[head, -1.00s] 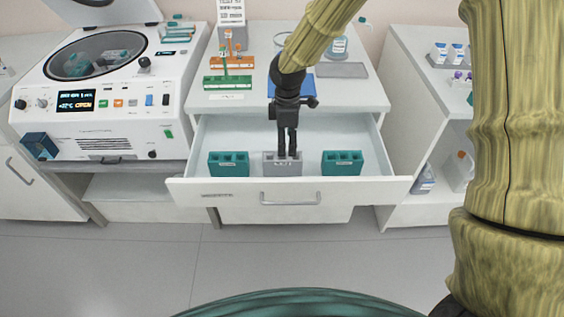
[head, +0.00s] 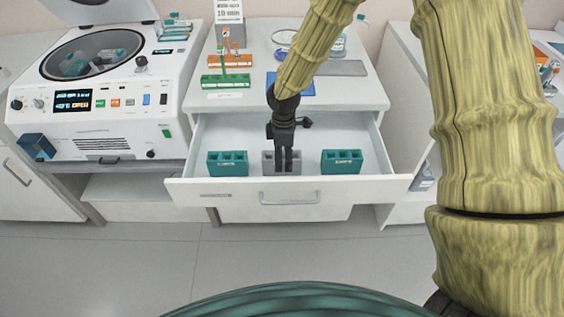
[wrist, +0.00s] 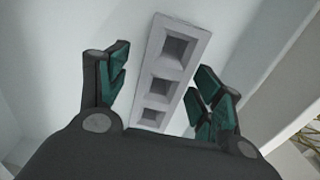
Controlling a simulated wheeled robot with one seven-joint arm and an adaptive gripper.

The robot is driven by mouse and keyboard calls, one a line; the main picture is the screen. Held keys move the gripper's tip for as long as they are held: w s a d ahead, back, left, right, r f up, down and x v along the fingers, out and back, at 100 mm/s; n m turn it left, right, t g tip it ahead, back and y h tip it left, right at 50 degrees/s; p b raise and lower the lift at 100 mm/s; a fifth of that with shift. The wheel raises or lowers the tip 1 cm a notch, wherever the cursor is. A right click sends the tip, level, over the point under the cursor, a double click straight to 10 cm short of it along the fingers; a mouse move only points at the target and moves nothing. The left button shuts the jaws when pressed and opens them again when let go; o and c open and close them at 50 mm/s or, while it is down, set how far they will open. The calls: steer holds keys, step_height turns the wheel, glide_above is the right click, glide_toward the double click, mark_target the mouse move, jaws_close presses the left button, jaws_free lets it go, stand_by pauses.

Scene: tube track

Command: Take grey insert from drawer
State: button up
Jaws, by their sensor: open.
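The grey insert (head: 269,168) is a small block with square holes in its top. It stands in the open drawer (head: 200,189), between two teal inserts. In the wrist view the grey insert (wrist: 169,75) lies between my spread fingers, with a gap on each side. My gripper (head: 284,168) is open and points down over the insert in the head view, hiding part of it. It also shows in the wrist view (wrist: 165,92), with teal pads on both fingers.
Teal inserts stand at the left (head: 227,164) and right (head: 342,162) of the grey one. The drawer front with its handle (head: 290,198) is nearest me. A centrifuge (head: 95,105) stands at left; racks (head: 226,81) stand on the counter above the drawer.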

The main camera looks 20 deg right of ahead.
steer(key=shift+a+f, duration=0.25)
steer(key=shift+f, duration=1.5)
steer(key=shift+c, duration=0.5)
steer(key=c, duration=1)
